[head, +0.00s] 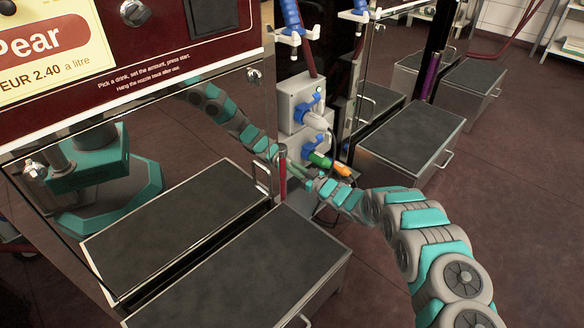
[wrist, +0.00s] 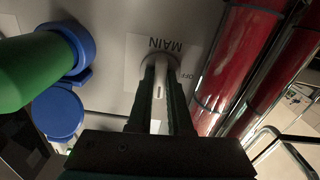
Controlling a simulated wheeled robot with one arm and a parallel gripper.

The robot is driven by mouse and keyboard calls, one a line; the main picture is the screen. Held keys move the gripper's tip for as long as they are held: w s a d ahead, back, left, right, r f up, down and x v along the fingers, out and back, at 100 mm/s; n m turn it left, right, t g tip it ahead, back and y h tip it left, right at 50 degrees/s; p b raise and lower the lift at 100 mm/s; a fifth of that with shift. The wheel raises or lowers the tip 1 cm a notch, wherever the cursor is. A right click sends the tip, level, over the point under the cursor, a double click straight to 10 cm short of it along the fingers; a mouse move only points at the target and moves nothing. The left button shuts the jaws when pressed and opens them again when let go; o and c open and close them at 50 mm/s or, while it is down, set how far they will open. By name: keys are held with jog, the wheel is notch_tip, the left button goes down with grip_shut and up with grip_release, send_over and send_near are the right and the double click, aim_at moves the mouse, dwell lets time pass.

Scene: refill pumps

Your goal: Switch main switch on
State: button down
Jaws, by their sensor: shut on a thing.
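The main switch (wrist: 159,82) shows in the wrist view as a pale round knob with a narrow handle, on a grey panel. A white label (wrist: 140,50) around it reads MAIN, upside down in the picture, with OFF to the right. My gripper (wrist: 160,68) has its two dark fingers on either side of the handle and is shut on it. The handle points down the picture, between the fingers. In the head view my gripper (head: 303,173) is low at the grey socket boxes; the switch cannot be made out there.
A green plug (wrist: 28,68) in a blue socket (wrist: 76,45) sits close left of my gripper. A red pipe (wrist: 243,55) runs close on the right. In the head view, grey socket boxes (head: 292,101) stand between two dispensers, with a black-topped step (head: 235,270) in front.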

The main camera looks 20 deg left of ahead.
jog(key=shift+f, duration=0.1)
jog(key=c, duration=0.8)
grip_release()
jog(key=shift+c, duration=0.2)
jog(key=shift+d, duration=0.1)
jog(key=v, duration=0.7)
jog(key=shift+s+d, duration=0.15)
jog(key=shift+d, duration=0.1)
